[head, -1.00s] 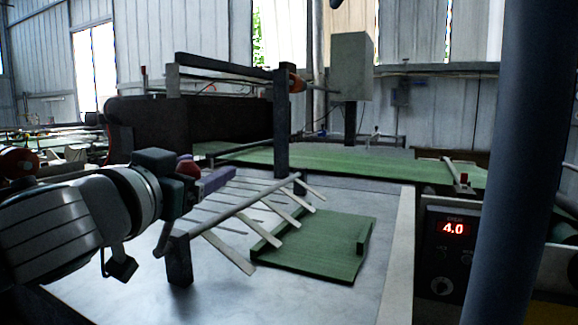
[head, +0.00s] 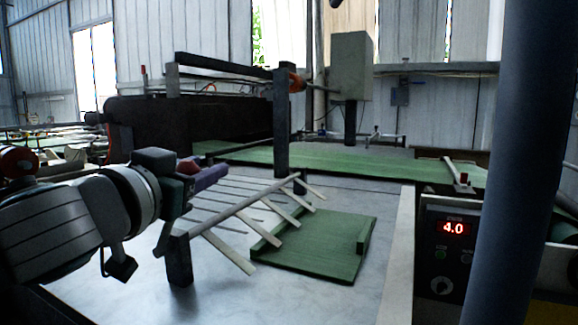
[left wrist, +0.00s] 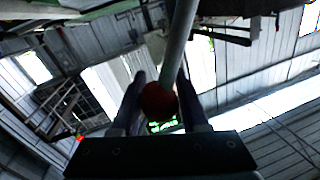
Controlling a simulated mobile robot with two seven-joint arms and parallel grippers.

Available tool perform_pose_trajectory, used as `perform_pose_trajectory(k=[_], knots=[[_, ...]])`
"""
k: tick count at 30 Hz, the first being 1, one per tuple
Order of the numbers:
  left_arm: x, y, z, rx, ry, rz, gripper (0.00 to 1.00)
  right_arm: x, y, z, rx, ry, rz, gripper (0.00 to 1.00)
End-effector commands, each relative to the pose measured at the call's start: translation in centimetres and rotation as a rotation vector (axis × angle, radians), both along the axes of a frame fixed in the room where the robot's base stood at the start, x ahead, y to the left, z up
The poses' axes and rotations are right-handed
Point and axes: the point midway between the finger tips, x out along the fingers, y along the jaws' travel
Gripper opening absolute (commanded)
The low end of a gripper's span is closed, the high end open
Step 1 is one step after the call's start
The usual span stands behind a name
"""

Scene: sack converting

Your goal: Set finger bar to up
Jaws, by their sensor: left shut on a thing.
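The finger bar (head: 240,208) is a pale rod across the grey table, held between dark posts. Its several flat fingers slant down to the right, with tips low over the table and the green board. My left gripper (head: 208,178) is at the bar's left side, above its near part. In the left wrist view, its two fingers (left wrist: 161,78) are shut around a red ball knob (left wrist: 158,100), beside a grey rod (left wrist: 180,40). The knob's join to the bar is hidden in the head view. My right gripper is not in view.
A green board (head: 318,255) with a raised block lies beneath the finger tips. A dark post (head: 281,125) stands behind the bar. A control box (head: 450,250) reading 4.0 is at right. A thick dark column (head: 520,160) crosses the right side. The front table surface is clear.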

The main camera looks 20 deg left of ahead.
Motion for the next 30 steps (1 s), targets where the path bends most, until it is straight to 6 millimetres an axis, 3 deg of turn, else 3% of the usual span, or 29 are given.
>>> perform_pose_trajectory(k=[23, 30], knots=[[0.0, 0.0, 0.1, -0.003, 0.0, -0.001, 0.0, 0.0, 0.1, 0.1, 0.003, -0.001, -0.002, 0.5], [0.1, 0.9, 0.7, -0.069, 0.004, 0.0, 0.0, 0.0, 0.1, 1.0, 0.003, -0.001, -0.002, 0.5]])
